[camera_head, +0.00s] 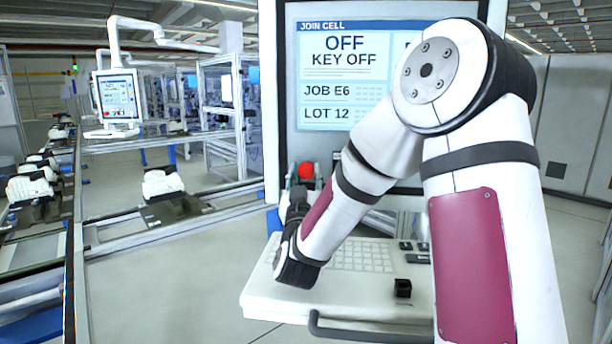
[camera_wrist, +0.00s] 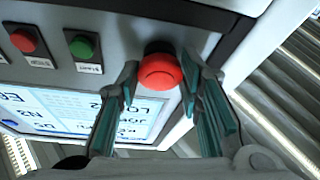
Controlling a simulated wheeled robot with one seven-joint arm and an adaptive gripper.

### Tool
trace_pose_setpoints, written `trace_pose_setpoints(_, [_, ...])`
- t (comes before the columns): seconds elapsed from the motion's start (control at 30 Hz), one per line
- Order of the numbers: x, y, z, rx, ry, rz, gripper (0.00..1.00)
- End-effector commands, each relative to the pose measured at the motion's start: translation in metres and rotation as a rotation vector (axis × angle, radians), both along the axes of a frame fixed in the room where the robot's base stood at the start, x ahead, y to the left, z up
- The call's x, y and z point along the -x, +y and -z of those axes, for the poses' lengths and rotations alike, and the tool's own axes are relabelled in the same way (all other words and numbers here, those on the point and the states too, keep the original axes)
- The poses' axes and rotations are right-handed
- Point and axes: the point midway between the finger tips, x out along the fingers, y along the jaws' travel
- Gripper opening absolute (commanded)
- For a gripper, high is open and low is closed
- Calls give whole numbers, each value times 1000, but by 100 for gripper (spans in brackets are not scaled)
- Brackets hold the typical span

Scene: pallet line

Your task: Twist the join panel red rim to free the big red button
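The big red button (camera_wrist: 161,73) is a round red mushroom head on the grey face of the join panel (camera_wrist: 115,50). Its rim shows in the wrist view around the head. My gripper (camera_wrist: 160,82) has its two fingers apart, one on each side of the button, with the tips near its edges. I cannot tell whether they touch it. In the head view the button (camera_head: 306,170) shows between the fingers of my gripper (camera_head: 304,180), below the screen. The join panel screen (camera_head: 345,80) reads OFF, KEY OFF, JOB E6, LOT 12.
In the wrist view a smaller red button (camera_wrist: 24,41) and a green button (camera_wrist: 82,47) sit left of the big one. A keyboard shelf (camera_head: 350,285) with a front bar lies below my arm. A conveyor line (camera_head: 150,220) and another panel (camera_head: 117,95) stand to the left.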

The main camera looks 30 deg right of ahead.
Motion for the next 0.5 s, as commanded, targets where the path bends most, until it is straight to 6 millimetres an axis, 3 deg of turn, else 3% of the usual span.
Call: trace_pose_setpoints(0.5, [-2, 2, 0, -99, -78, -1, 5])
